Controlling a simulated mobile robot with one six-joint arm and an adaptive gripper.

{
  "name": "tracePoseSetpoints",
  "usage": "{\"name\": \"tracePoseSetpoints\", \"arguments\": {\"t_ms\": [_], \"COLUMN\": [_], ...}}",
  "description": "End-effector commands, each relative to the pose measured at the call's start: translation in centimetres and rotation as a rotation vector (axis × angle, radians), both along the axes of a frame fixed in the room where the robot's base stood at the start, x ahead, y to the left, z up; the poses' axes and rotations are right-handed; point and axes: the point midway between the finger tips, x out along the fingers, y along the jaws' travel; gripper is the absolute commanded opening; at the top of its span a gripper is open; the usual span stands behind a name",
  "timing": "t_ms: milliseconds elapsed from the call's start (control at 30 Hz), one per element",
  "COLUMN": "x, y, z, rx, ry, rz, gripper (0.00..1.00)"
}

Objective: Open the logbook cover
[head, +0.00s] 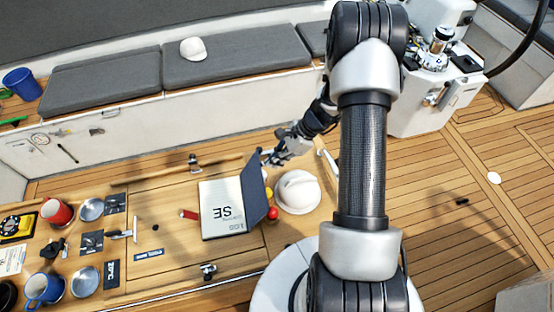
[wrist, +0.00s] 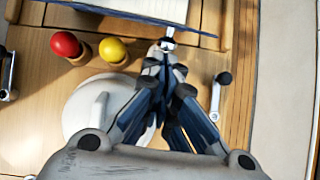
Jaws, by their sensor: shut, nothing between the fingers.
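The logbook (head: 222,208) lies on the wooden table, its white face with dark lettering turned up. Its dark blue cover (head: 254,187) stands tilted up along the right side of the book. In the wrist view the cover's blue edge (wrist: 130,14) and a pale lined page (wrist: 150,8) show at the top. My gripper (head: 268,158) is shut and empty, just beyond the top end of the raised cover. In the wrist view my gripper (wrist: 167,45) has its fingertips close to the blue edge; whether they touch is unclear.
A white domed object (head: 297,192) stands right of the book, below my gripper. Red (wrist: 66,44) and yellow (wrist: 112,50) knobs stand between it and the book. A small red-ended item (head: 188,214) lies left of the book. Mugs and dishes crowd the table's left end.

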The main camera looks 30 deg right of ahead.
Motion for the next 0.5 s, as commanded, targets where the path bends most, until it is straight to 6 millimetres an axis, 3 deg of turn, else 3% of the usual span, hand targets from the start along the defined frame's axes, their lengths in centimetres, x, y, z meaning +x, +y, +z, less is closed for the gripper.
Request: {"name": "tracePoseSetpoints", "arguments": {"t_ms": [133, 500], "x": [0.4, 1.2], "y": [1.7, 4.5], "z": [2.3, 3.6], "rx": [-0.114, -0.228], "ry": [0.031, 0.060], "rz": [0.011, 0.000], "gripper": [0.00, 0.00]}}
